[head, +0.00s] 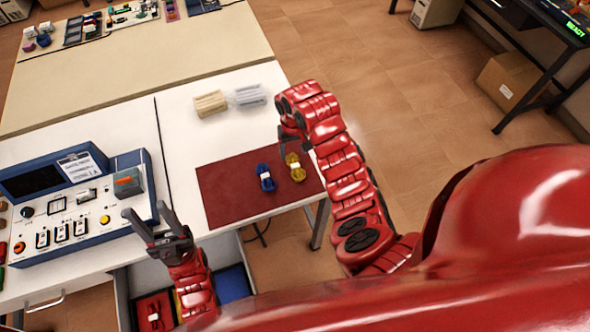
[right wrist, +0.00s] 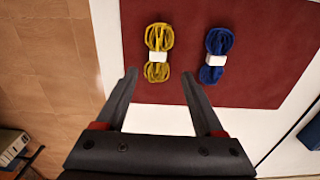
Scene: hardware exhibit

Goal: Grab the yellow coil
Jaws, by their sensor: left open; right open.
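The yellow coil (head: 295,167) lies on a dark red mat (head: 226,190) near the mat's right side, with a white band around its middle. In the right wrist view the yellow coil (right wrist: 158,54) is ahead of and between the open fingers of my right gripper (right wrist: 160,85), apart from them. In the head view my right gripper (head: 290,138) hangs just beyond the yellow coil. A blue coil (head: 265,178) with a white band lies to its left; it also shows in the right wrist view (right wrist: 217,55). My left gripper (head: 158,228) is open and empty by the control panel.
A blue and white control panel (head: 75,205) stands on the left of the white table (head: 185,130). A beige block (head: 210,103) and a pale grey block (head: 250,95) sit behind the mat. An open drawer (head: 122,295) with red and blue compartments is below my left gripper.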

